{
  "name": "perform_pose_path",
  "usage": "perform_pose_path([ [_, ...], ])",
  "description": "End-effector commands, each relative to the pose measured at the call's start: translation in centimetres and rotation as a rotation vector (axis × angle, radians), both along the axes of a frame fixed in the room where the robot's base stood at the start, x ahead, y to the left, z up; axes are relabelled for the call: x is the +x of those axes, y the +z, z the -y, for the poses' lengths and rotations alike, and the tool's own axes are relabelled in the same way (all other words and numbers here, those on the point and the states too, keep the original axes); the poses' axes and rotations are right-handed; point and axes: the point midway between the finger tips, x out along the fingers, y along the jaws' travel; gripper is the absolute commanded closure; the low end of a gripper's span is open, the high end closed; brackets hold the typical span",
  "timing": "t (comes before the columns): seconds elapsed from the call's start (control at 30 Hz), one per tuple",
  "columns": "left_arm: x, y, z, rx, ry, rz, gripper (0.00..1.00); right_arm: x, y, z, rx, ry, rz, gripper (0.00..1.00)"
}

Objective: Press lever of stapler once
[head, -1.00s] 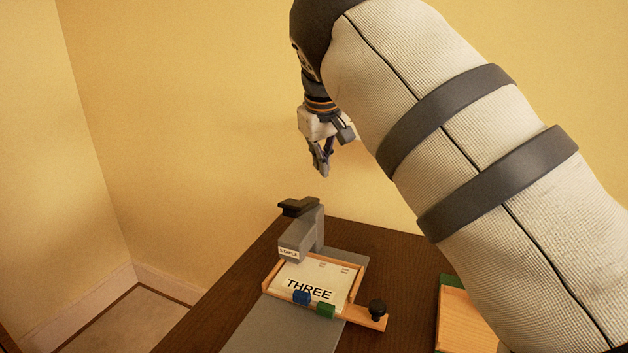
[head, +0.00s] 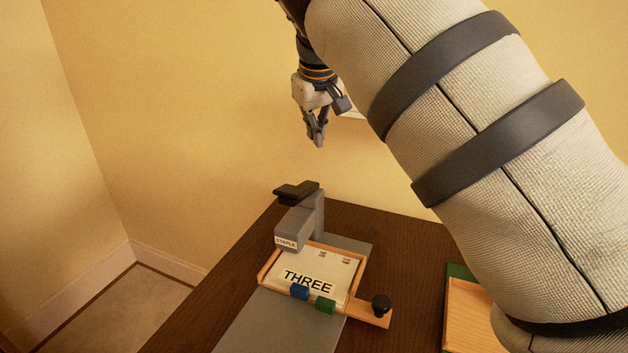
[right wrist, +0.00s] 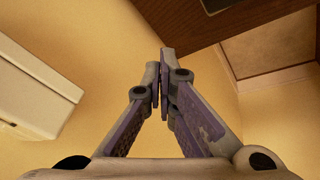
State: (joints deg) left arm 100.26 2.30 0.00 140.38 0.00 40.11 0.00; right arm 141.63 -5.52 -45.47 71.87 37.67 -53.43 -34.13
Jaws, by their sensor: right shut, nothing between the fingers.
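The grey stapler (head: 300,227) stands at the far end of the dark wooden desk, with a white label reading STAPLE on its head. Its black lever (head: 296,192) sits on top, tilted slightly. A wooden tray (head: 264,273) holding a white sheet (head: 318,272) marked THREE reaches under the stapler's head. My right gripper (head: 318,142) is shut and empty. It hangs in the air above the lever, apart from it and a little to its right in the head view. In the right wrist view its fingertips (right wrist: 162,62) meet, with no stapler visible there. My left gripper is not seen.
The tray has a black knob (head: 381,304), a blue block (head: 300,291) and a green block (head: 325,305) at its front. A second wooden tray (head: 470,318) lies at the right, partly behind my right arm. Walls (head: 180,110) stand close behind the desk (head: 395,257).

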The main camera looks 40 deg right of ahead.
Motion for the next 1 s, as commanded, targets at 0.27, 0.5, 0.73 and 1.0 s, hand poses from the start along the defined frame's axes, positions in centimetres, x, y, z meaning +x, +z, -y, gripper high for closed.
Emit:
perform_pose_path([
  [0.27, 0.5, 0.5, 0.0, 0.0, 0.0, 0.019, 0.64, -0.8, -3.3, -1.5, 0.001, 0.001, 0.002, 1.0],
  [0.5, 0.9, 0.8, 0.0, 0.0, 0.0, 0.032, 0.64, -1.1, -4.9, -2.1, 0.0, 0.0, 0.002, 1.0],
  [0.73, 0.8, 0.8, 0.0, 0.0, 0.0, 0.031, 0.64, -1.1, -5.1, -2.1, 0.0, 0.001, 0.0, 1.0],
  [1.0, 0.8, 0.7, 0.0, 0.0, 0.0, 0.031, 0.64, -1.1, -5.1, -2.1, 0.0, 0.001, 0.001, 1.0],
])
